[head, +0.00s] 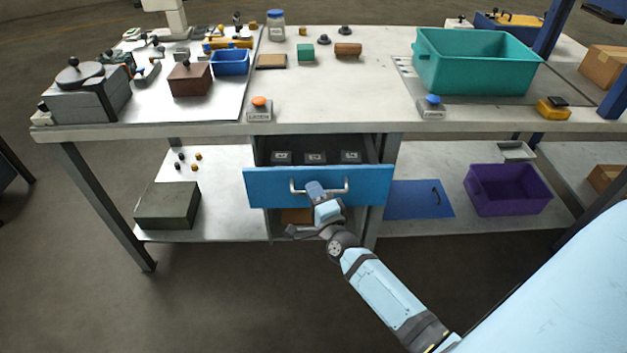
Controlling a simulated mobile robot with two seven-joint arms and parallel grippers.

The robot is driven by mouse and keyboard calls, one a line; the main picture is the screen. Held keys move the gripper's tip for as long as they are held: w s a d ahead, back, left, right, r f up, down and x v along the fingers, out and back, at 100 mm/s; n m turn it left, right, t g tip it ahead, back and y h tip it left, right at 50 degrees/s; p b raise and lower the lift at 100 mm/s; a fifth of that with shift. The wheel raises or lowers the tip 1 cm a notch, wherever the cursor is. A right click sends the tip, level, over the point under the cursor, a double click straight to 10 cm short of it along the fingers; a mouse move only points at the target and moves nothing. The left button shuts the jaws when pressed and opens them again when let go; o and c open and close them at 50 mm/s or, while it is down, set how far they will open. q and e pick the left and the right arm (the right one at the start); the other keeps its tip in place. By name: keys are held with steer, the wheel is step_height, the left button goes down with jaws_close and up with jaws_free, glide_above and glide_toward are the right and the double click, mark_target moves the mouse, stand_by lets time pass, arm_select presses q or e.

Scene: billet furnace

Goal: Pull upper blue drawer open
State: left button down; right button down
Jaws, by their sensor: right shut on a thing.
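The upper blue drawer (268,190) is pulled partly out of the unit under the workbench's middle. Several dark blocks with light labels show inside it. Its silver bar handle (344,184) runs across the front. My right gripper (317,188) is at the middle of this handle and shut on it; its fingertips partly hide the bar. My right arm reaches in from the lower right. My left gripper is not in view.
The workbench top (345,110) carries a teal bin (475,65), a blue basket (230,64) and small parts. On the lower shelf are a grey-green box (167,206) at left and a purple bin (508,190) at right. The floor in front is clear.

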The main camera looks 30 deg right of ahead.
steer(key=s+a+p, duration=0.2)
steer(key=s+a, duration=0.2)
steer(key=s, duration=0.3)
steer(key=shift+s+a, duration=0.4)
steer(key=c, duration=1.2)
jaws_free()
